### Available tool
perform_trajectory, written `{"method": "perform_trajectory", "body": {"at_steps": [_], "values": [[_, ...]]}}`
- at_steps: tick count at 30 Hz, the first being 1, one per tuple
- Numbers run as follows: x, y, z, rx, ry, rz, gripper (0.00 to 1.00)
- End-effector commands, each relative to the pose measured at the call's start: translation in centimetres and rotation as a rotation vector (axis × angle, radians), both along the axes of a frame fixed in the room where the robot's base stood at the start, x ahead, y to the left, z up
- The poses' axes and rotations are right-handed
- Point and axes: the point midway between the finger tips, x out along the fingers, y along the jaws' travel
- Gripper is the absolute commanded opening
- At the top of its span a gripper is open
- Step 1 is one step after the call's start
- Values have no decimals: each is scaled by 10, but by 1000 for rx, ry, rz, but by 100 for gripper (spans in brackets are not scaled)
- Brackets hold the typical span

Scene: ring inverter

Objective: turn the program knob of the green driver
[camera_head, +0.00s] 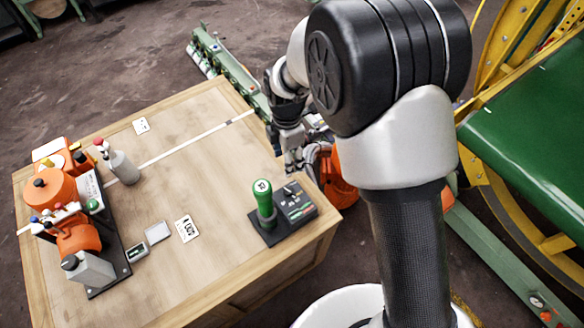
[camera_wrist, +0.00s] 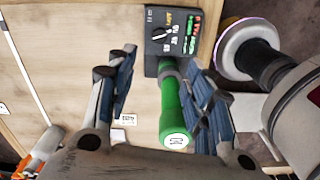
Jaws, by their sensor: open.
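The green driver (camera_head: 263,198) stands upright at the left of a dark base (camera_head: 294,208) near the table's right front corner. In the wrist view the driver (camera_wrist: 174,118) shows between my fingers, with its pale labelled cap toward the camera. The base's panel (camera_wrist: 172,22) carries a small dark knob (camera_wrist: 160,33) with a white pointer mark, printed labels and green and red marks. My gripper (camera_wrist: 160,58) is open, its two blue-grey fingers either side of the driver in the picture; I cannot tell whether they touch it. In the head view my wrist is behind the driver, partly hidden by my arm.
The wooden table (camera_head: 190,120) is clear in its middle. Orange and grey tools (camera_head: 60,210) crowd its left side. A white label card (camera_head: 186,229) and small trays lie left of the driver. A green and yellow machine (camera_head: 530,140) stands to the right.

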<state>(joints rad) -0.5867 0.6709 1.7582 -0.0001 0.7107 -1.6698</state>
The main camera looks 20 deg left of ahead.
Motion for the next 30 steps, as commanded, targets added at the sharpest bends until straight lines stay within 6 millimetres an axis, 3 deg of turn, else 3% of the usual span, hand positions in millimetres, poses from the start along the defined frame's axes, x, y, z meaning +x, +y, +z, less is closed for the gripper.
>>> {"method": "perform_trajectory", "body": {"at_steps": [5,21,30], "values": [[-1,0,-25,-2,4,8,47],[-1,0,-140,-2,4,4,47],[-1,0,-171,-1,2,4,47]]}}
